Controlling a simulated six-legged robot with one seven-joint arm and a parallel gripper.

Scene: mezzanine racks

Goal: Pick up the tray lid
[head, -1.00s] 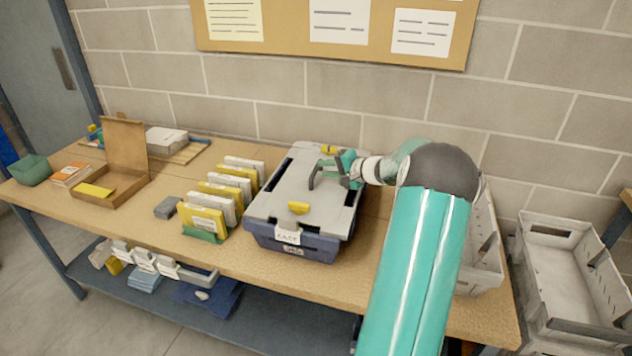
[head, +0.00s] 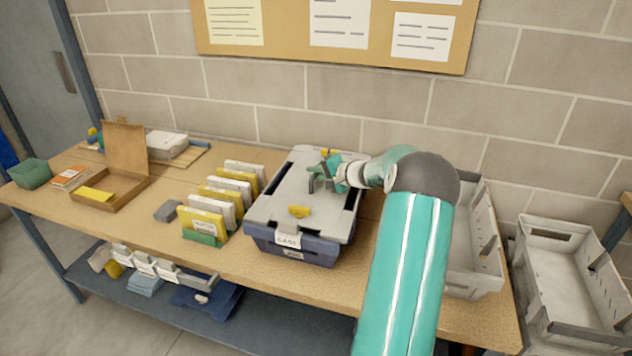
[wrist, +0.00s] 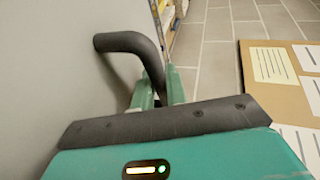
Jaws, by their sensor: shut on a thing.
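The tray lid (head: 280,195) is a flat light grey plate with a dark arched handle and a yellow latch. It lies on the dark blue tray (head: 315,250) on the bench; I see no clear gap between them. My gripper (head: 325,174) is shut on the lid's handle, reaching in from the right. In the wrist view the dark curved handle (wrist: 130,42) runs between my teal fingers (wrist: 160,88), and the grey lid surface (wrist: 50,70) fills the left side. My fingers hide part of the handle.
Yellow and white cards (head: 205,222) stand in a row left of the tray. An open cardboard box (head: 125,150) and a green bin (head: 30,173) are further left. A grey crate (head: 485,265) stands close on the right, and the block wall (head: 290,85) is behind.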

